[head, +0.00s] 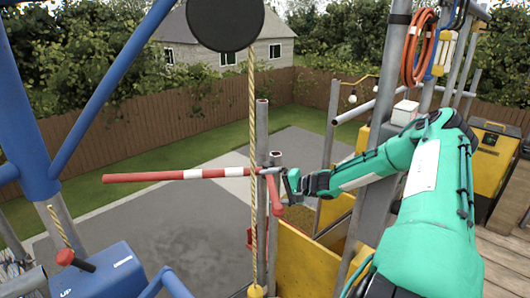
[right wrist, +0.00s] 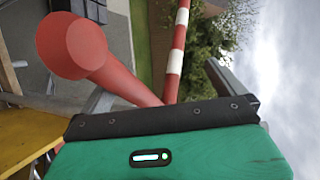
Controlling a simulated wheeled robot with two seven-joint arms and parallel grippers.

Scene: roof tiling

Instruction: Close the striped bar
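The striped bar (head: 180,175), red with white bands, reaches out level to the left from the grey posts (head: 262,130) in the head view. Its left end is free in the air. A short red piece (head: 275,190) bends down at its right end. My right gripper (head: 287,182) is at that right end, close to or touching it. In the right wrist view the striped bar (right wrist: 175,60) runs up and away, and a thick red tube end (right wrist: 72,45) stands near the camera. The right fingers are hidden there. My left gripper is not in view.
Yellow panels (head: 300,262) stand below the right gripper. A rope (head: 253,130) hangs in front of the posts. A blue frame (head: 25,110) and a blue box (head: 100,272) with a red knob are at left. Open paving (head: 170,240) lies below the bar.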

